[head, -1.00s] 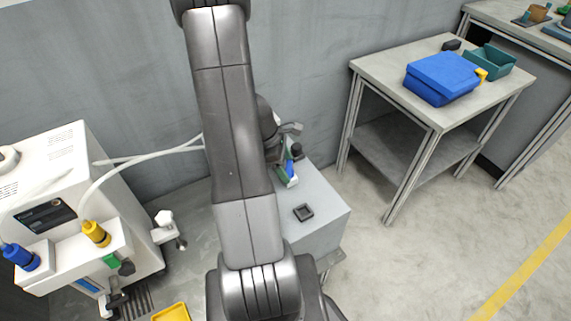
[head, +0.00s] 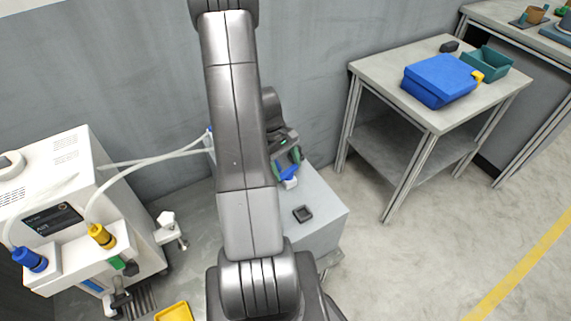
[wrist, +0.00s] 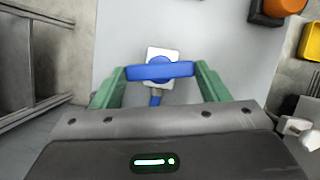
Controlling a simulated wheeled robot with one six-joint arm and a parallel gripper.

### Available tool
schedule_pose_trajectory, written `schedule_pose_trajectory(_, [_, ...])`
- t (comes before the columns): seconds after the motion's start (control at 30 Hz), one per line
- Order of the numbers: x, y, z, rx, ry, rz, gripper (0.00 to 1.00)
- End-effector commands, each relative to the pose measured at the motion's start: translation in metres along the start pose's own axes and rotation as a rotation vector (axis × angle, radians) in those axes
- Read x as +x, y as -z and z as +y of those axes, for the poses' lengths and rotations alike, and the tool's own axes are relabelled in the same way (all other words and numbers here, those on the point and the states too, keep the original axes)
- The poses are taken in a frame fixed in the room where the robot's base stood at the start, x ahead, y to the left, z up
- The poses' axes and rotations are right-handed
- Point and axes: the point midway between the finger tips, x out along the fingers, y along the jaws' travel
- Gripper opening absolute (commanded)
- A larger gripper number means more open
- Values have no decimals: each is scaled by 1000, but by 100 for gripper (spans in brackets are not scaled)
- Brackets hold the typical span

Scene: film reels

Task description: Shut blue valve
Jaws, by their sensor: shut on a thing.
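The blue valve (wrist: 160,71) has a wide blue bar handle lying crosswise in the wrist view, on a white body with a short blue stem below. My gripper (wrist: 160,82) has its green fingers on both ends of the handle and is shut on it. In the head view the blue valve (head: 287,172) is partly covered by my gripper (head: 288,162), and only part of the handle and white body shows. The valve is on a grey box (head: 325,205) behind my arm.
A white machine (head: 70,180) with blue and yellow plugs and pale hoses stands at left. A side table (head: 385,62) holds a blue case (head: 440,80) and a teal bin (head: 487,63). The floor at right is clear.

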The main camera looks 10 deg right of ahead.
Motion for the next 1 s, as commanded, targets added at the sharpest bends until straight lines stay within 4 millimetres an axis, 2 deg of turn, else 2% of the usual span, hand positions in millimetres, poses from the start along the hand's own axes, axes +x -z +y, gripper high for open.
schedule_pose_trajectory(0.4, [-1,0,3,201,82,1,45])
schedule_pose_trajectory(1.0, [0,-1,3,239,98,0,45])
